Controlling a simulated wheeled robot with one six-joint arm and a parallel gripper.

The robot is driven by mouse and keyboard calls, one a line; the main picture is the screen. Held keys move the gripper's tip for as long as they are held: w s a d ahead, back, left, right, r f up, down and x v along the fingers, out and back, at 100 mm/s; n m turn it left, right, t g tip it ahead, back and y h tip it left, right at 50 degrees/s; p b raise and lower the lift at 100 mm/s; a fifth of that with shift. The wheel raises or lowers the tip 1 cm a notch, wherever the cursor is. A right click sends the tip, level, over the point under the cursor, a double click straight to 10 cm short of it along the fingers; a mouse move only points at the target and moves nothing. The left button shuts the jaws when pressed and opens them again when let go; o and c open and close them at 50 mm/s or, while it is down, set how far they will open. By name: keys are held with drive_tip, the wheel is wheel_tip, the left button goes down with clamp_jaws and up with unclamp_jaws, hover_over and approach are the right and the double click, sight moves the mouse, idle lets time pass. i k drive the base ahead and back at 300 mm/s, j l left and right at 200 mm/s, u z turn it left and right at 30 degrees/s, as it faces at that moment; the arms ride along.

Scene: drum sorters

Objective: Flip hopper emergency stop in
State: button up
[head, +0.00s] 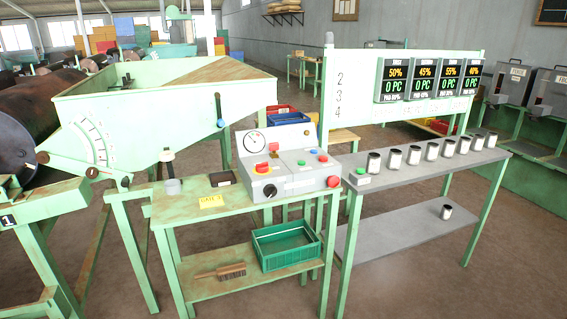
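A light grey control box (290,185) stands on the green workbench below the hopper (165,100). A large round red button (333,181) sits at the right end of its front face. A black rotary knob (270,190) is at the lower left of the front. Several small red, blue and green buttons sit on the right part. No label is readable, and I cannot tell whether either red control is pressed in. My gripper is not in view.
A green crate (285,244) and a brush (220,271) lie below. A grey shelf table (420,165) with several cups stands right.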

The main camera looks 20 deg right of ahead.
sight(333, 182)
drive_tip(key=i+l, duration=1)
drive_tip(key=l, duration=0.15)
drive_tip(key=l+z, duration=0.05)
